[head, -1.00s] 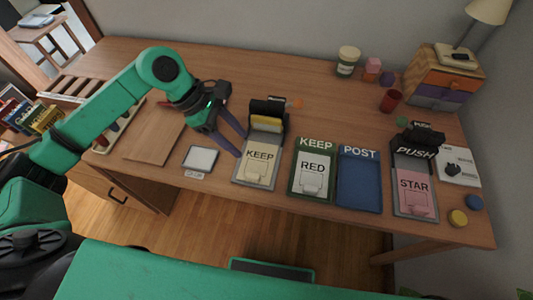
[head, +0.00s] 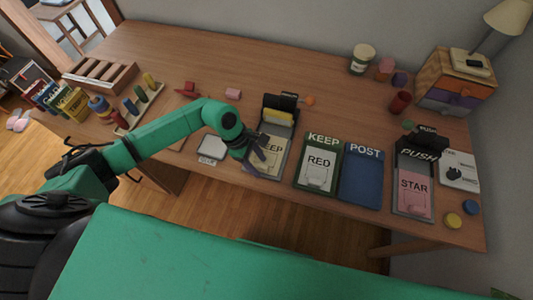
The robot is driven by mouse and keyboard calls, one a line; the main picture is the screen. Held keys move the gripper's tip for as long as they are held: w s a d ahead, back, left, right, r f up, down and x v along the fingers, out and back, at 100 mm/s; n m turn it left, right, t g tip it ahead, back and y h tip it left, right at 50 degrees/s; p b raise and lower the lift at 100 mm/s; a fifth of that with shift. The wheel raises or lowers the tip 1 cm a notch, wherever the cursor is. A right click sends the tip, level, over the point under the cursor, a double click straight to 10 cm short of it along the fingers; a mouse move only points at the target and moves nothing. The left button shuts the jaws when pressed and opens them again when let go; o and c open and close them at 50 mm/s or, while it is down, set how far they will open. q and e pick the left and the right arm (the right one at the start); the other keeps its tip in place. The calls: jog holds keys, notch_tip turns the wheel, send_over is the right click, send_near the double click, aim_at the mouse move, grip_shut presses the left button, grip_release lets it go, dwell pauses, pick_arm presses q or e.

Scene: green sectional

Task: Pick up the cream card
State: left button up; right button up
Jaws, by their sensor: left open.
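The cream card (head: 275,145) lies in a grey stamping station (head: 283,161) near the table's front edge. Lettering on it shows partly, ending in "EEP". My left gripper (head: 258,163) is open over the lower left part of the card and hides some of it. I cannot tell whether the fingers touch the card. My right gripper is not in view.
Right of the station stand a green KEEP tray (head: 304,174) with a white RED card, an empty blue POST tray (head: 362,178), and another station with a pink STAR card (head: 413,190). A small white pad (head: 212,147) lies to the left.

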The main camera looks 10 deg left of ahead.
pick_arm(q)
grip_shut()
jog(key=shift+r, duration=0.1)
